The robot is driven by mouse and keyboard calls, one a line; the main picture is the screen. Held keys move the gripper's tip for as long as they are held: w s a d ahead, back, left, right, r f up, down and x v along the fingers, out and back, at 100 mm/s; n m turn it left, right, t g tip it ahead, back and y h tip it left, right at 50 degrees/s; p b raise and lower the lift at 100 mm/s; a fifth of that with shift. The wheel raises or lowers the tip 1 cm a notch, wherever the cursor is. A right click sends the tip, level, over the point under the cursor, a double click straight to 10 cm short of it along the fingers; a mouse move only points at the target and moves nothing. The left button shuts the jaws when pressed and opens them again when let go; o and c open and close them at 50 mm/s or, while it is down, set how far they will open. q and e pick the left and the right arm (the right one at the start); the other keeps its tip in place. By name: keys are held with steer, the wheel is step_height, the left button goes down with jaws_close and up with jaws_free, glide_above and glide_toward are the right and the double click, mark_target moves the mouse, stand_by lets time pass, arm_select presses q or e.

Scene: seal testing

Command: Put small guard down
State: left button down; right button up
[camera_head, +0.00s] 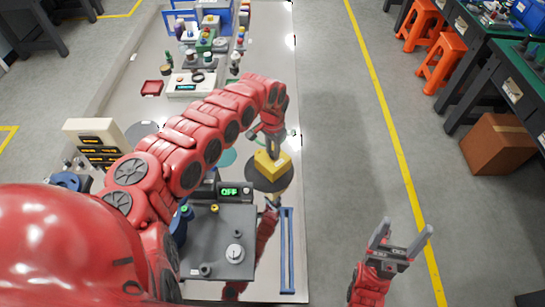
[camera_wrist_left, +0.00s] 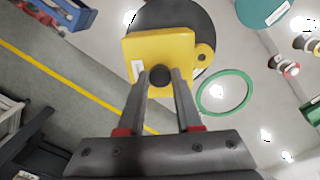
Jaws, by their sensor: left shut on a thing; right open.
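The small guard is most likely the yellow block-like part (camera_head: 271,165), which has a black knob on it. It is over a dark round disc (camera_head: 268,184) on the bench. My left gripper (camera_head: 268,141) is shut on the guard's knob from above. In the left wrist view the two fingers (camera_wrist_left: 160,80) close around the black knob of the yellow part (camera_wrist_left: 150,50). I cannot tell whether the part touches the disc. My right gripper (camera_head: 397,243) is open and empty, out over the floor to the right of the bench.
A grey test device with an "OFF" display (camera_head: 220,240) stands near me on the bench. A blue frame (camera_head: 287,250) lies to its right. A green ring (camera_wrist_left: 224,92) lies beside the disc. Orange stools (camera_head: 440,60) and a cardboard box (camera_head: 497,143) stand at the right.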

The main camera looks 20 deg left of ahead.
mark_target(269, 157)
arm_select(q)
step_height(269, 157, down, 4)
steer(key=shift+d+r, duration=0.1)
steer(key=shift+r, duration=0.15)
steer(key=shift+f, duration=0.35)
steer(key=shift+f, duration=0.1)
steer(key=c, duration=0.6)
jaws_free()
